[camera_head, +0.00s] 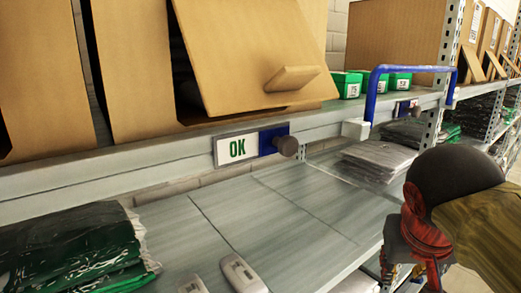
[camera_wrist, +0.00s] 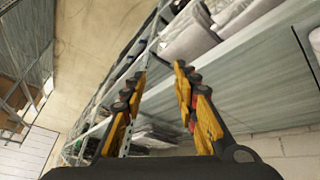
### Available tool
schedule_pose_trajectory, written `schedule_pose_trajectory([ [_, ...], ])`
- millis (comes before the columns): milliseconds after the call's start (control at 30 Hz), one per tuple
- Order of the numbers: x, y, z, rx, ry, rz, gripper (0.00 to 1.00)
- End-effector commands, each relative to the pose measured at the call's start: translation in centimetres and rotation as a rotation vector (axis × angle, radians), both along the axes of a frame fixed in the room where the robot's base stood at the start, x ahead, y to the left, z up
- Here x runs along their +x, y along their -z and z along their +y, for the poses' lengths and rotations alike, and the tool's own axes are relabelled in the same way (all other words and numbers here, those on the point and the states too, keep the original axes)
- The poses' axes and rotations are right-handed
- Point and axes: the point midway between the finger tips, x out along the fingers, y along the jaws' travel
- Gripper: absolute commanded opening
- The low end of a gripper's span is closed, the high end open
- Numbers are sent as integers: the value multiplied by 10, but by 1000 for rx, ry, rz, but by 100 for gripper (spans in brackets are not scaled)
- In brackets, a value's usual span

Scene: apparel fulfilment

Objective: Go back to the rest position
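My gripper (camera_wrist: 160,76) shows in the wrist view with its two yellow and black fingers apart and nothing between them. Beyond the fingers are a shelf edge and wrapped goods. In the head view, part of my arm, dark, red and olive, fills the lower right, in front of the shelf; the fingertips cannot be made out there.
A grey metal shelf (camera_head: 270,212) has a bare middle. Green bagged garments (camera_head: 75,245) lie at left, grey bagged garments (camera_head: 378,158) at right. Cardboard boxes (camera_head: 245,50) and green boxes (camera_head: 348,84) stand above.

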Motion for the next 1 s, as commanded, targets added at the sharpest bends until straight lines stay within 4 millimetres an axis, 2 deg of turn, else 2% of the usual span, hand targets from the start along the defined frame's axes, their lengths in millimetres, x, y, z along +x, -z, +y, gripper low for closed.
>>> schedule_pose_trajectory([
  [33, -8, 44, 5, 15, -29, 7, 30],
  [300, -45, 206, 37, 103, -180, 17, 30],
  [400, -57, 255, 47, 130, -219, 13, 30],
  [500, -66, 290, 54, 149, -245, 8, 30],
  [600, -72, 310, 58, 161, -260, 4, 30],
  [700, -74, 317, 60, 166, -267, 2, 30],
  [1000, -74, 317, 61, 166, -268, 2, 30],
])
